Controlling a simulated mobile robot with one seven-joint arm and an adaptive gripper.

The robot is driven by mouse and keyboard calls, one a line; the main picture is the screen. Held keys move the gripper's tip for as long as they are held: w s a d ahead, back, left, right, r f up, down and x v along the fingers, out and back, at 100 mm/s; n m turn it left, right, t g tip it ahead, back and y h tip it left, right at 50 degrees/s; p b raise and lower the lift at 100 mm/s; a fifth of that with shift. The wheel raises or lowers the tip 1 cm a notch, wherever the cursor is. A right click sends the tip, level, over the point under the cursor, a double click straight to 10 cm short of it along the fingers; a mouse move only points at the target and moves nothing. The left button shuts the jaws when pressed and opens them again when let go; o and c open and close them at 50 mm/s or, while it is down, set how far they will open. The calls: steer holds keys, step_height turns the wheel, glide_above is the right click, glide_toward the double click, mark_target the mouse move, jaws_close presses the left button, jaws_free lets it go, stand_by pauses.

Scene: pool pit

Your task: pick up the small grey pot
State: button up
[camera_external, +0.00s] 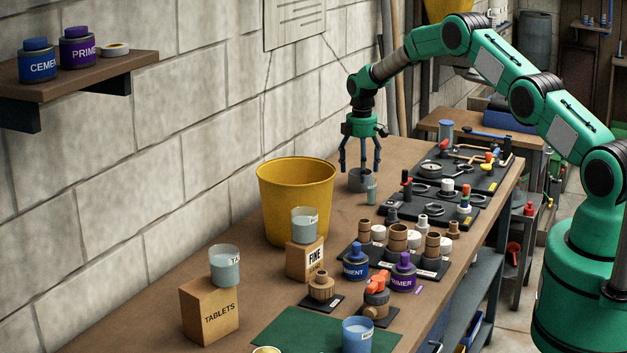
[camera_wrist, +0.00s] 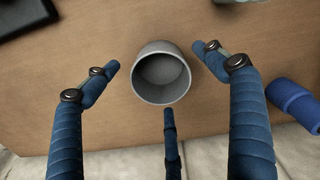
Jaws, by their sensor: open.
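The small grey pot (camera_external: 359,181) stands on the wooden bench near the wall, behind the yellow bucket. In the wrist view the grey pot (camera_wrist: 162,78) is open at the top and looks empty. My gripper (camera_external: 360,168) hangs pointing down right above it. In the wrist view my gripper (camera_wrist: 161,85) has its blue fingers spread, two at the sides of the pot and one at its lower edge. Clear gaps show between the side fingers and the pot. Whether the lower finger touches it, I cannot tell.
A small blue-grey cylinder (camera_external: 371,193) stands close beside the pot. The yellow bucket (camera_external: 296,200) is in front of it, towards the camera. Black trays with fittings (camera_external: 428,208) lie to the right. The block wall (camera_external: 200,150) runs along the bench's left side.

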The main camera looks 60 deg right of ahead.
steer(key=shift+f, duration=1.45)
steer(key=c, duration=1.4)
